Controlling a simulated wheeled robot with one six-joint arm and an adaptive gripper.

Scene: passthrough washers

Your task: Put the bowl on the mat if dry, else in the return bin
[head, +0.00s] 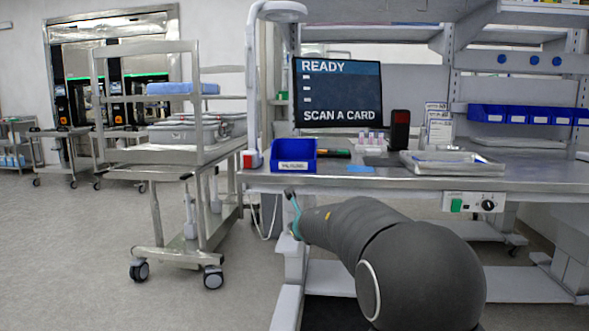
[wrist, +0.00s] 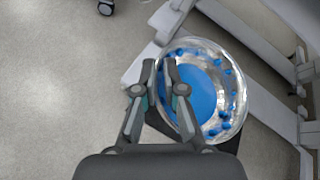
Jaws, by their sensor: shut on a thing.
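My gripper (wrist: 161,72) is shut on the left rim of a round, clear or shiny bowl (wrist: 202,88) in the wrist view. The bowl has a blue round bottom and several blue drop-like spots on its inner wall. I cannot tell for sure whether these are wet drops. The bowl is held in the air above the floor, beside the bench's pale legs. In the head view part of my gripper (head: 293,212) shows at the bench's front left edge, and the bowl is hidden there. A small flat blue piece (head: 361,169) lies on the bench; I cannot tell whether it is the mat.
A blue labelled bin (head: 293,154) stands at the bench's left end. A metal tray (head: 452,168) lies to the right. A screen (head: 338,92) reads "READY, SCAN A CARD". A wheeled cart (head: 172,155) stands to the left; the floor in front is clear.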

